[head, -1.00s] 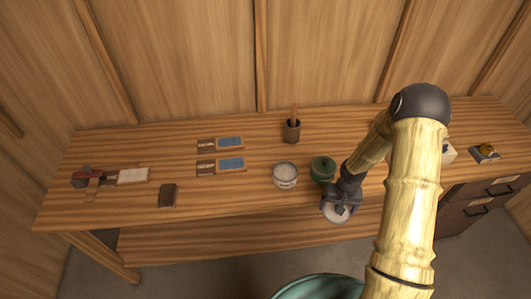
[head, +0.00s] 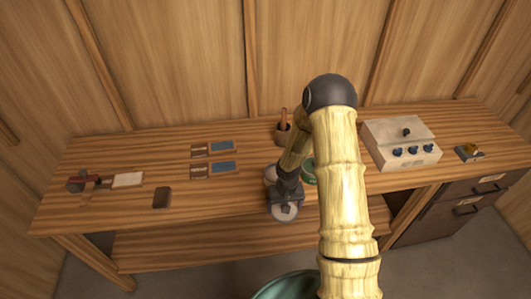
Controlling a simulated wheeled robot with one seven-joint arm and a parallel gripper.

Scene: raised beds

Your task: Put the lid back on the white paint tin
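The white paint tin (head: 269,174) stands open on the bench, mostly hidden behind my gripper; a strip of its side and pale top shows at the left. My gripper (head: 284,206) is shut on the pale round lid (head: 286,213). It holds the lid in front of the white tin, around the bench's front edge in the picture. The lid's exact height and the fingers' contact with it are too small to tell. A green tin (head: 309,173) stands just right of the white tin, partly hidden by my arm.
A dark pot with an orange-brown handle (head: 283,121) stands behind. Cards (head: 222,167), a dark block (head: 162,198) and a red-handled tool (head: 83,181) lie left.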

